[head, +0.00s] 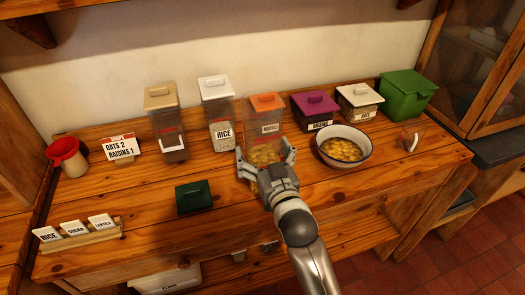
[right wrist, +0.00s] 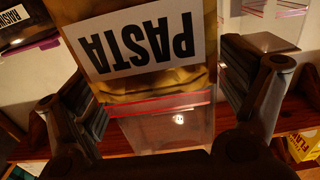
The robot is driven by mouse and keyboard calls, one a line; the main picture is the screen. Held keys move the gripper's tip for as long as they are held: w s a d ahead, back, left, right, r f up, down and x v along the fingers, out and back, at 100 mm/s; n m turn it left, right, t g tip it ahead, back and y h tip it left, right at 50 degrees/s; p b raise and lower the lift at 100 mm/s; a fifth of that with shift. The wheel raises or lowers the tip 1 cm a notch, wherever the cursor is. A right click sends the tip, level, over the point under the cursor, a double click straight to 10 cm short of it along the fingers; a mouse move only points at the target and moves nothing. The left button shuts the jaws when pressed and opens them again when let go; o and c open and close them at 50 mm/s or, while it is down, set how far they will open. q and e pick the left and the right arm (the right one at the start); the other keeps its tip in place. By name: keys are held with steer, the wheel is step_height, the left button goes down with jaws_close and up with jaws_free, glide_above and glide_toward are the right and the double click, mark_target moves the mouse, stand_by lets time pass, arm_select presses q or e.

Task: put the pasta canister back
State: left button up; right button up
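The pasta canister (head: 265,128) is clear, with an orange lid and yellow pasta low inside. It looks upright at the counter, in front of the row of containers. Its PASTA label (right wrist: 138,42) is upside down in the right wrist view. My right gripper (head: 265,160) has one finger on each side of the canister's lower part. My gripper hides part of the canister's base. My left gripper is not in view.
The rice canister (head: 219,118) stands left of the pasta, the purple-lidded raisins box (head: 315,108) right. A white bowl (head: 343,160) of yellow pieces is close on the right. A dark green box (head: 194,196) lies front left.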

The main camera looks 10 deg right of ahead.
steer(key=shift+r, duration=0.15)
steer(key=shift+s, duration=0.15)
steer(key=s+d+b, duration=0.1)
steer(key=s, duration=1)
steer(key=shift+s+b, duration=0.35)
steer(key=shift+b, duration=0.05)
